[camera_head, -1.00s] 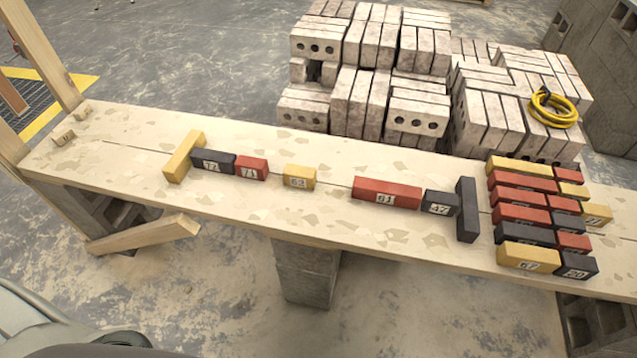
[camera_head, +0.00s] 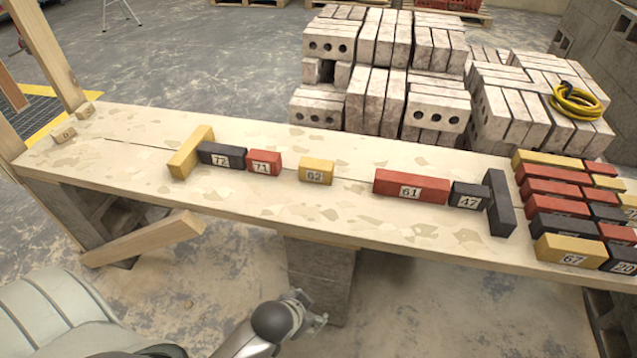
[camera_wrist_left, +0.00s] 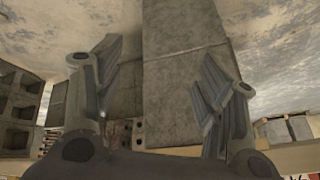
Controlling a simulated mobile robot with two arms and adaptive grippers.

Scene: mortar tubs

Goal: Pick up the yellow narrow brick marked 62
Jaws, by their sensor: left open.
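The yellow narrow brick marked 62 (camera_head: 316,170) lies alone on the wooden plank table (camera_head: 270,205), its label facing me. A red brick marked 71 (camera_head: 264,162) is to its left and a red brick marked 61 (camera_head: 411,187) to its right, both apart from it. My left gripper (camera_head: 314,312) is low in front of the table, below the plank's front edge, empty and away from the brick. In the left wrist view my left gripper (camera_wrist_left: 160,95) shows two spread fingers with a grey block support (camera_wrist_left: 185,70) beyond them. My right gripper is not seen.
A black brick marked 72 (camera_head: 221,155) and a yellow brick (camera_head: 190,152) lie at the left. Black bricks (camera_head: 468,195) and stacked coloured bricks (camera_head: 560,207) occupy the right. Grey block piles (camera_head: 380,70) stand behind the table. The plank is clear around brick 62.

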